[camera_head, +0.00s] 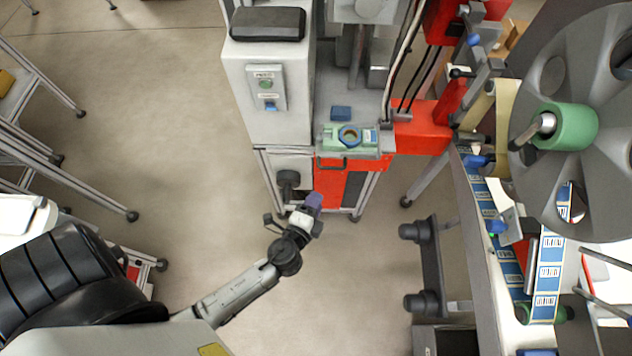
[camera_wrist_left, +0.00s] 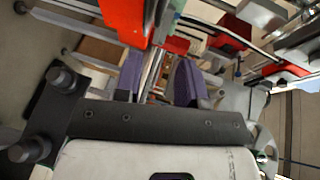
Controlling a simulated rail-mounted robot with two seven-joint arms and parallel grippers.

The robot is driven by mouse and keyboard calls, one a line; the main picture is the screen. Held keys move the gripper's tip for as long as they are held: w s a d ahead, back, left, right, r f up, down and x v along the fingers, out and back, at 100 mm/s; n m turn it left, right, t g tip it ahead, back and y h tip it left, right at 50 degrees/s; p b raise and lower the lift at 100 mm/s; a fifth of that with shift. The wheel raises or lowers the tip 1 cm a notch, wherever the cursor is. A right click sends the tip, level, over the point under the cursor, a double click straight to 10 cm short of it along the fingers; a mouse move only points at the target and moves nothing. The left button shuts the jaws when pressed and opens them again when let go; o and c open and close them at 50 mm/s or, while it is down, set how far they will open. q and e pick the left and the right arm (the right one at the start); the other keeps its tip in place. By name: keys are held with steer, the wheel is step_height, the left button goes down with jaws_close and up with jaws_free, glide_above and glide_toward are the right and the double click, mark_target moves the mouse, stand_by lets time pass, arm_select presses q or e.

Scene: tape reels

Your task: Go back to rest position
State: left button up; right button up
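My left gripper (camera_head: 312,203) extends from my left arm, which comes in from the lower left in the head view. It hangs over the floor, in front of the red and grey machine, and its fingertips look purple. In the left wrist view the two purple fingers of my left gripper (camera_wrist_left: 158,80) stand apart. I see nothing held between them. My right gripper does not show in either view.
A grey control cabinet (camera_head: 270,90) and a red machine part (camera_head: 328,188) stand just beyond the gripper. A large grey reel disc (camera_head: 590,190) with a green core (camera_head: 570,128) and a blue label strip (camera_head: 548,280) fill the right. Bare floor (camera_head: 150,100) lies left of the cabinet.

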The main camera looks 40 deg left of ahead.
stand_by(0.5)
arm_select(q)
steer(key=s+a+f+n+g+y, duration=0.2)
steer(key=s+a+f+n+g, duration=0.15)
steer(key=s+n+g, duration=0.4)
steer(key=s+d+r+n+g+h, duration=0.4)
steer(key=s+r+h, duration=0.25)
steer(key=s, duration=0.25)
step_height(320, 180, up, 35)
steer(key=p, duration=3.5)
steer(key=shift+a, duration=0.25)
